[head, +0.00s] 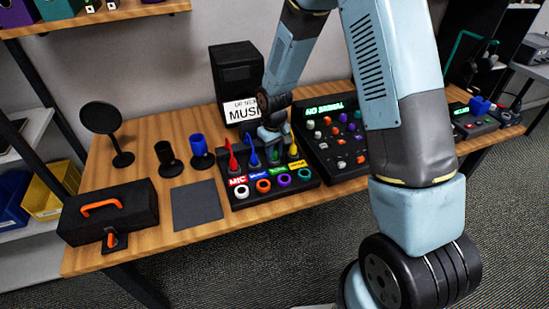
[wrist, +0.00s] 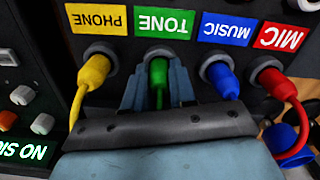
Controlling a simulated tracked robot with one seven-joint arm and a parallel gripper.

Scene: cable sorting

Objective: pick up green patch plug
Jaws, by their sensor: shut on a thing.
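The green patch plug (wrist: 158,72) sits under the green TONE label in the wrist view, between my gripper's fingers. My gripper (wrist: 157,88) is shut on it. In the head view my gripper (head: 272,146) is down at the patch panel (head: 272,202), and the green plug is mostly hidden by it. The yellow plug (wrist: 96,70) is at PHONE on one side, and the blue plug (wrist: 222,80) at MUSIC is on the other side. The red plug (wrist: 271,76) is at MIC. The green plug still appears to be at the panel; I cannot tell whether it is seated.
A mixer (head: 335,140) with several knobs stands right of the panel. A grey mat (head: 199,204), a black case (head: 108,212), a black cup (head: 169,160) and a blue cup (head: 200,152) are to its left. A dark speaker (head: 236,72) stands behind.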

